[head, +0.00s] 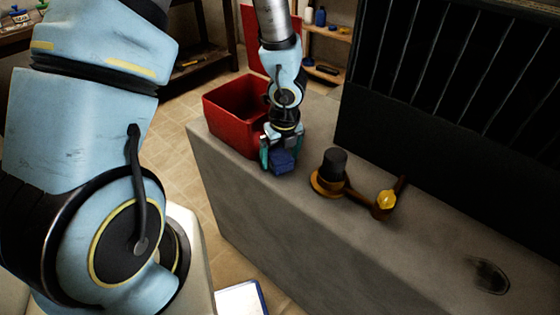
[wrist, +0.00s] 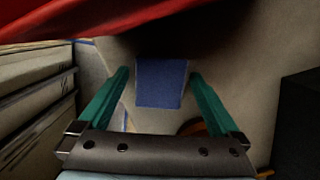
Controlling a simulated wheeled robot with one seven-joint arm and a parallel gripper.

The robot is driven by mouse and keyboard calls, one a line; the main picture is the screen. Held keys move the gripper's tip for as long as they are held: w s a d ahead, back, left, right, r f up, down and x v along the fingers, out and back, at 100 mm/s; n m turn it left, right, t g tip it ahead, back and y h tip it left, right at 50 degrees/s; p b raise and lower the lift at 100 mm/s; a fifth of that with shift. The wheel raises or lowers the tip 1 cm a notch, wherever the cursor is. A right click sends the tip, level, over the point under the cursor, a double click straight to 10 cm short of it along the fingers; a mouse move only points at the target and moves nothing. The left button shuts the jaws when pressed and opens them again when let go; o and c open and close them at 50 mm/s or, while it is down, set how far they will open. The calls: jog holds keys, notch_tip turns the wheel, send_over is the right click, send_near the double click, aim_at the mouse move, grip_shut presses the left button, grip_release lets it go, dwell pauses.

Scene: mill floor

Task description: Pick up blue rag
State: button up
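The blue rag (head: 283,161) lies at the near left end of the grey counter, beside the red box. My gripper (head: 280,157) is over it, with its teal fingers on either side of the rag. In the wrist view, the blue rag (wrist: 161,83) shows as a small folded-looking block between the two fingertips. My gripper (wrist: 159,72) is open there, with a narrow gap between each finger and the rag. Whether the rag touches the counter under it is hard to tell.
An open red box (head: 228,108) stands right behind and left of my gripper; its red edge also crosses the wrist view (wrist: 90,22). A brown fixture with a dark cylinder (head: 333,165) and a yellow knob (head: 387,199) lies to the right. A black barred panel (head: 440,90) rises behind.

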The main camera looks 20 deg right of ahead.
aim_at(280, 156)
jog(key=c, duration=1.4)
notch_tip(280, 156, up, 10)
jog(key=p, duration=0.4)
jog(key=shift+c, duration=0.2)
